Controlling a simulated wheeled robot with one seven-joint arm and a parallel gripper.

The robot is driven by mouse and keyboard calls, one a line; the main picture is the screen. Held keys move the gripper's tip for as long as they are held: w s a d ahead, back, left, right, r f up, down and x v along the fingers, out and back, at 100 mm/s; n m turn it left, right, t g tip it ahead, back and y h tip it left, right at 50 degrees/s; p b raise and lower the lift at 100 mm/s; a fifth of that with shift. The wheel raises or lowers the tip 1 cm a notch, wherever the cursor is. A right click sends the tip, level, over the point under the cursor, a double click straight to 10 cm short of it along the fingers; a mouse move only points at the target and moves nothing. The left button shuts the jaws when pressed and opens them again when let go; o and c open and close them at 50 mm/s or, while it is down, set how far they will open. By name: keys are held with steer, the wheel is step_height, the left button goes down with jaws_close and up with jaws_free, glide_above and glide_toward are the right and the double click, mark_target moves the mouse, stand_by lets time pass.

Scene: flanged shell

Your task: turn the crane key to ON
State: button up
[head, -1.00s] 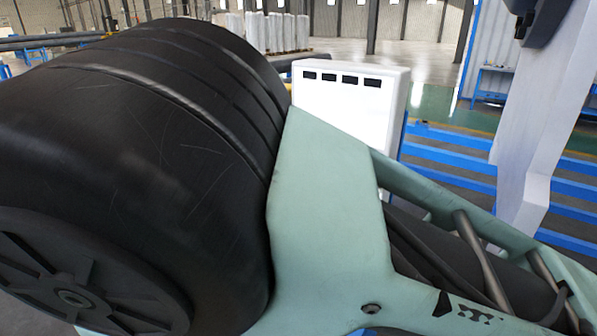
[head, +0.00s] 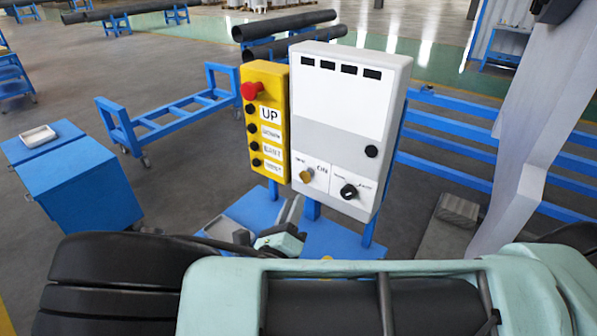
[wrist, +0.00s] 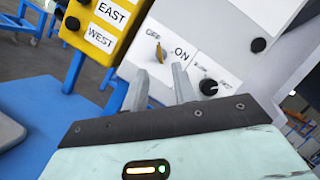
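The brass-yellow crane key (head: 306,175) sits in the lower left of the white and grey control box (head: 357,84). In the wrist view the key (wrist: 160,52) is just beyond the fingertips, with the label OFF to its upper left and ON to its right. Its exact turn is hard to read. My gripper (wrist: 161,84) is open, its two grey fingers apart with nothing between them. In the head view my gripper (head: 289,212) is below the key, partly hidden behind my arm.
A black knob (head: 348,191) is right of the key. A yellow pendant (head: 265,122) with a red button adjoins the box on the left. A blue cabinet (head: 75,180) and a blue trolley (head: 165,122) stand left. Blue rails (head: 455,147) run behind on the right.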

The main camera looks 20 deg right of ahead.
mark_target(303, 181)
steer(key=p+x, duration=0.2)
steer(key=x, duration=0.5)
jaws_close()
